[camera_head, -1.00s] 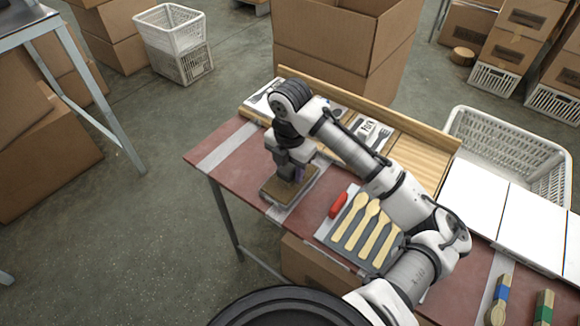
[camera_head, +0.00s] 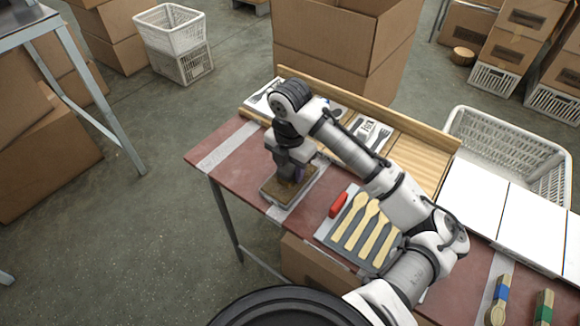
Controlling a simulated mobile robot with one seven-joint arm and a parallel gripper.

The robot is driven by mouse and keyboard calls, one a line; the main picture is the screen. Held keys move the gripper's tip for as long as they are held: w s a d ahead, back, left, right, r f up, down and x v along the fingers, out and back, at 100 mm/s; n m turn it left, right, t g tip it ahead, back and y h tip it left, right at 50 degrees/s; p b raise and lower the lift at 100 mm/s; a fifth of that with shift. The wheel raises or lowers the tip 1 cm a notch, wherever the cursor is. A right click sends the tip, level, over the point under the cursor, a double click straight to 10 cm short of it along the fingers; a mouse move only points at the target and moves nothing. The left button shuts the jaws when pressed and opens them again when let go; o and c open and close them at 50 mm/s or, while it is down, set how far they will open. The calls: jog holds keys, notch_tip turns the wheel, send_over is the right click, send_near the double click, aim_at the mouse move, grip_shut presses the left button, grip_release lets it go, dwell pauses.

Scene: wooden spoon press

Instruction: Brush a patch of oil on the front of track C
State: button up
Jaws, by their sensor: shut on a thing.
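My gripper (camera_head: 291,168) is at the left part of the red table, pointing down over a shallow brown-topped tray or pad (camera_head: 273,193). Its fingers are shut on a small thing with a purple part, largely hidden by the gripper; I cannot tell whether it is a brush. Its lower end is at or just above the brown surface. Grey strips cross the table: one at the left (camera_head: 228,147), one under the tray, one at the right (camera_head: 487,300). The left strip has faint marks near its front end. I cannot read which is track C.
A grey tray with wooden spoons (camera_head: 350,222) and a red object (camera_head: 338,204) lie right of the gripper. A wooden board (camera_head: 415,160) with cutlery pictures runs along the back. White panels (camera_head: 473,193) and a white crate (camera_head: 510,140) stand right.

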aim_at(290, 165)
jog(key=shift+r+p, duration=2.7)
jog(key=shift+r, duration=0.8)
jog(key=shift+f, duration=0.1)
